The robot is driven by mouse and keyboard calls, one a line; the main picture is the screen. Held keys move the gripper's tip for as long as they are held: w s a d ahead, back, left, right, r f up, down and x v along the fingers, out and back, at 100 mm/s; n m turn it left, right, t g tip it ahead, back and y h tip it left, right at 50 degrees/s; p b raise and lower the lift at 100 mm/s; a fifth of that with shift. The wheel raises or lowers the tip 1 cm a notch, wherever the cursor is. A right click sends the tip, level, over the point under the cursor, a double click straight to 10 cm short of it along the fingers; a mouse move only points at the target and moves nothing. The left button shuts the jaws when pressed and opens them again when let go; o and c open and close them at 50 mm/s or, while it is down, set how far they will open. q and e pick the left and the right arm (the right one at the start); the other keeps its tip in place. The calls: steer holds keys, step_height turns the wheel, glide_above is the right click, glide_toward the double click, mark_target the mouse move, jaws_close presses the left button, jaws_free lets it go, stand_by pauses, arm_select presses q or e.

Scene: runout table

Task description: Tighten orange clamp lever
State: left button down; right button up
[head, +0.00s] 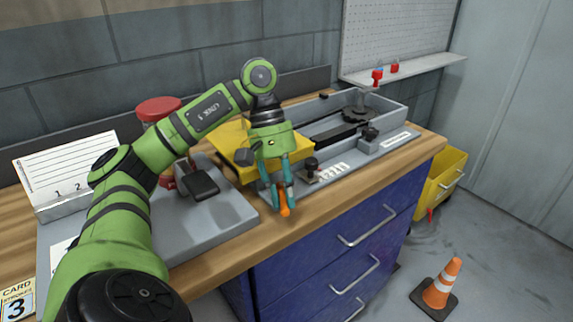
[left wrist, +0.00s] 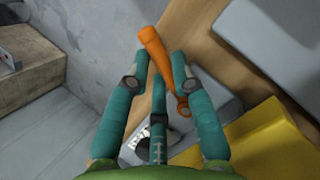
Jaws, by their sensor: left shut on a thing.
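The orange clamp lever (head: 284,211) shows in the head view at the front edge of the workbench, low between my left gripper's fingertips. In the left wrist view the orange lever (left wrist: 157,52) runs slanted between the teal fingers, from a thick handle end at the top to a small ring end lower right. My left gripper (head: 277,198) points down and is shut on the lever; the fingers (left wrist: 160,68) stand on both sides of it. The fingers hide part of the lever, and I cannot tell what its ring end is fixed to. My right gripper is not in view.
A yellow block (head: 232,140) is just behind my gripper. A grey tray (head: 388,104) with dark parts is to the right, and a grey plate (head: 225,210) with a red-topped device (head: 158,108) to the left. Blue drawers (head: 335,240) are below; a cone (head: 441,284) stands on the floor.

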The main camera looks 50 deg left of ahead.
mark_target(285, 198)
arm_select(q)
steer(key=c, duration=1.1)
jaws_free()
steer(key=shift+a, duration=0.1)
steer(key=shift+o, duration=0.2)
steer(key=shift+s+a, duration=0.1)
steer(key=shift+v, duration=2.05)
steer(key=v, duration=0.7)
steer(key=shift+a+r, duration=0.2)
steer(key=shift+r, duration=0.2)
